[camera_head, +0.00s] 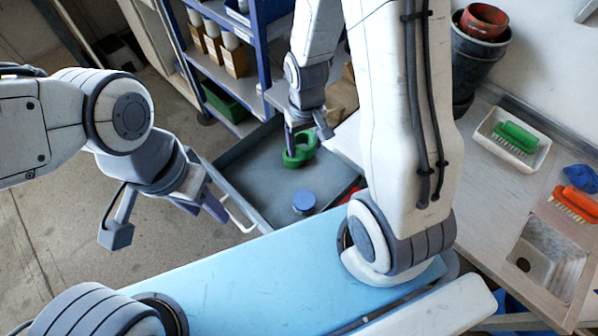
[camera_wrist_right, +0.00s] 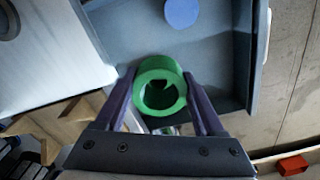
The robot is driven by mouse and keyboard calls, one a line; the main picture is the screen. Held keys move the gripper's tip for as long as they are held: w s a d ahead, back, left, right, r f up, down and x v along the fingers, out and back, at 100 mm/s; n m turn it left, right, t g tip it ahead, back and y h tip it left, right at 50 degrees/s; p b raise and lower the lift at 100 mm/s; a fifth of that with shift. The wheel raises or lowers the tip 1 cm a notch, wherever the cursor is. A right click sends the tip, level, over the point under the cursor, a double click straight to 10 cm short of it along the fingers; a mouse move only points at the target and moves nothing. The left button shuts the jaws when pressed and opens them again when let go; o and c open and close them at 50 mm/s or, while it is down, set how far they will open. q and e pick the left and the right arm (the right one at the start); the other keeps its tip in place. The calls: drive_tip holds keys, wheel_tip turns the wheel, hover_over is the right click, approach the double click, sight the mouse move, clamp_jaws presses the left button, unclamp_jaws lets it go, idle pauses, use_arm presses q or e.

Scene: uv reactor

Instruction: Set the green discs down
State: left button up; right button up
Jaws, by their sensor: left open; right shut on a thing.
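A green ring-shaped piece (camera_head: 293,161) hangs over the grey tray or drawer (camera_head: 262,178) in the head view. It also shows as a thick green ring (camera_wrist_right: 160,66) in the right wrist view. I cannot tell if it is one disc or several stacked. My right gripper (camera_head: 307,136) is shut on it, with one dark finger on each side in the right wrist view (camera_wrist_right: 160,103). I cannot tell how far above the tray floor it is. My left gripper (camera_head: 168,222) is open and empty, left of the tray.
A blue disc (camera_head: 304,202) lies in the tray's near part, apart from the green piece. A blue-framed shelf (camera_head: 262,45) with bottles stands behind. A counter at right holds a white dish (camera_head: 483,137) with a green brush, and a sink (camera_head: 545,262).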

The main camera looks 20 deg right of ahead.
drive_tip(key=s+f+b, duration=0.4)
drive_tip(key=b, duration=0.1)
drive_tip(key=p, duration=0.2)
hover_over(272, 181)
wheel_tip(272, 181, down, 7)
use_arm(q)
drive_tip(key=shift+a+f, duration=0.1)
drive_tip(key=shift+f, duration=2.7)
use_arm(e)
drive_tip(key=shift+f, duration=1.95)
drive_tip(key=shift+f, duration=0.1)
drive_tip(key=o, duration=1.3)
use_arm(q)
drive_tip(key=shift+f, duration=0.1)
use_arm(e)
drive_tip(key=shift+o, duration=0.2)
